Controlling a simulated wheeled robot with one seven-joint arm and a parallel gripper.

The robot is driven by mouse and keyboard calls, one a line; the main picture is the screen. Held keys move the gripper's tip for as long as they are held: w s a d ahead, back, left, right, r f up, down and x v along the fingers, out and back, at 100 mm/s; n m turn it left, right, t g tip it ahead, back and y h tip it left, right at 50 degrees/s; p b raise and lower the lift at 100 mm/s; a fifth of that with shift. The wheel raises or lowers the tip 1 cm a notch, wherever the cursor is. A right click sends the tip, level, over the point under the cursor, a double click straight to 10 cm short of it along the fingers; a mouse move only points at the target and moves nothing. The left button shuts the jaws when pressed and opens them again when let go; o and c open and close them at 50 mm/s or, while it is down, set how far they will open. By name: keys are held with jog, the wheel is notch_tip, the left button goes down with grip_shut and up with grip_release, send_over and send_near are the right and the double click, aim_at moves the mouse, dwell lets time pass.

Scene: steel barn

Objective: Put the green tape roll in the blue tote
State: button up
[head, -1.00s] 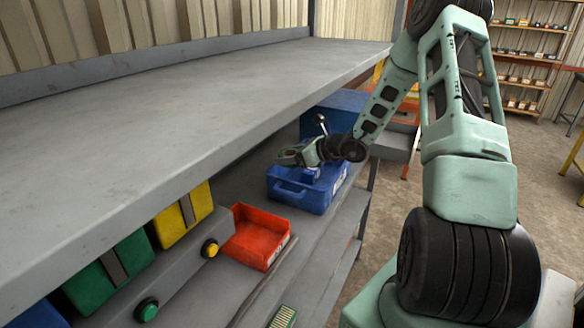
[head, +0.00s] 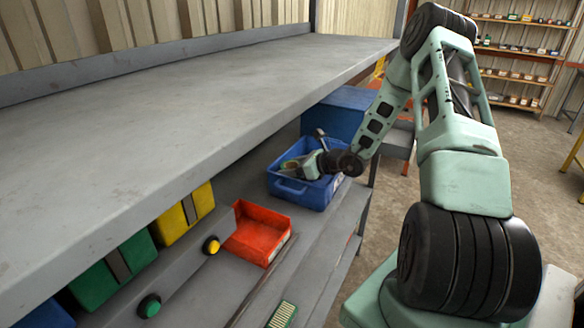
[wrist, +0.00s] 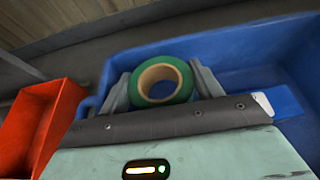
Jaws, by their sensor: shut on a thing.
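The green tape roll (wrist: 161,81), with a tan core, sits between the two fingers of my gripper (wrist: 160,88) in the wrist view. The fingers are shut on it. In the head view my gripper (head: 292,166) is inside the open top of the blue tote (head: 302,196), tilted down, and the roll is hard to make out there. The tote's blue wall (wrist: 225,55) surrounds the roll and fingers in the wrist view. I cannot tell whether the roll touches the tote's floor.
A red bin (head: 257,236) stands left of the tote on the lower shelf. Green (head: 112,270) and yellow (head: 183,214) boxes, and green (head: 149,305) and yellow (head: 211,245) buttons, are nearer. The grey upper shelf (head: 190,95) overhangs this side. A larger blue box (head: 338,115) is behind the tote.

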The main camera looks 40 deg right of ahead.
jog(key=shift+f, duration=0.3)
jog(key=o, duration=0.7)
jog(key=shift+r, duration=0.15)
jog(key=shift+r, duration=0.3)
jog(key=b+v, duration=0.2)
jog(key=v, duration=1)
jog(key=shift+r, duration=0.25)
